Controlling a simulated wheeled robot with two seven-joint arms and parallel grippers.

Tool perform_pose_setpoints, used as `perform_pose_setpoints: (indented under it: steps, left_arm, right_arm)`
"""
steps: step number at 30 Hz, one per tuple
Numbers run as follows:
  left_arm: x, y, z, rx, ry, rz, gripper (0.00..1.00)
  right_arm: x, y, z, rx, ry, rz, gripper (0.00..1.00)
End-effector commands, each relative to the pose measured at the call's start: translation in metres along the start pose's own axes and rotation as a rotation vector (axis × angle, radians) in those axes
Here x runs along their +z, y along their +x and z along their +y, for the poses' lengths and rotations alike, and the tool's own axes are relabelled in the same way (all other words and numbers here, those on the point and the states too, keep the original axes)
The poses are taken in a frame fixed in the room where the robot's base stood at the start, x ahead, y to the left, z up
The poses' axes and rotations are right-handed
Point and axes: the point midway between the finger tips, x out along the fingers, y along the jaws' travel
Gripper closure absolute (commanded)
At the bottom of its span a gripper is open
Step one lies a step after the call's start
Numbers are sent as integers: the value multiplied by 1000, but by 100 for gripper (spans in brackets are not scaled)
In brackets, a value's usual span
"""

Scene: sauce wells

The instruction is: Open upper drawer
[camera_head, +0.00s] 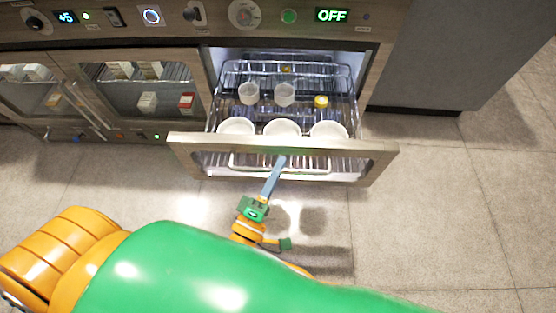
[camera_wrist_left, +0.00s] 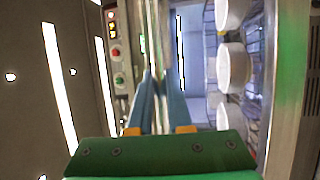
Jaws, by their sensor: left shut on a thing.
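The drawer (camera_head: 375,155), with a wooden frame and a clear front pane, stands pulled out from the cabinet. Inside, a wire rack (camera_head: 345,80) holds white bowls (camera_head: 282,127), two pale cups (camera_head: 284,93) and a small yellow-topped jar (camera_head: 321,102). My left gripper (camera_head: 281,162) reaches the middle of the drawer front, its blue fingers shut on the front's top edge or handle; I cannot tell which part. The left wrist view shows the fingers (camera_wrist_left: 160,85) on either side of a narrow upright bar, with white bowls (camera_wrist_left: 233,67) to the right. My right gripper is not in view.
Glass-fronted cabinet doors (camera_head: 130,88) with small boxes are at the left. A control panel (camera_head: 210,15) with knobs and an "OFF" display runs above the drawer. A grey cabinet side (camera_head: 435,60) stands at the right. The tiled floor (camera_head: 450,210) in front is clear.

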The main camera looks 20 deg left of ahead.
Motion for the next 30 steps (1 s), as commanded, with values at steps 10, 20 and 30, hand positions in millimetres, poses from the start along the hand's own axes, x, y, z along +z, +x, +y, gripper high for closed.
perform_pose_setpoints:
  steps: [10, 20, 30]
  left_arm:
    - [1, -1, 0, -1, -1, 0, 100]
    - [0, -1, 0, 0, 0, 0, 53]
    - [1, -44, -2, -6, 0, -1, 53]
  right_arm:
    - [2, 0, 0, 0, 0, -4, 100]
    - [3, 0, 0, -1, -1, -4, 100]
    - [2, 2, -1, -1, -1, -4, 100]
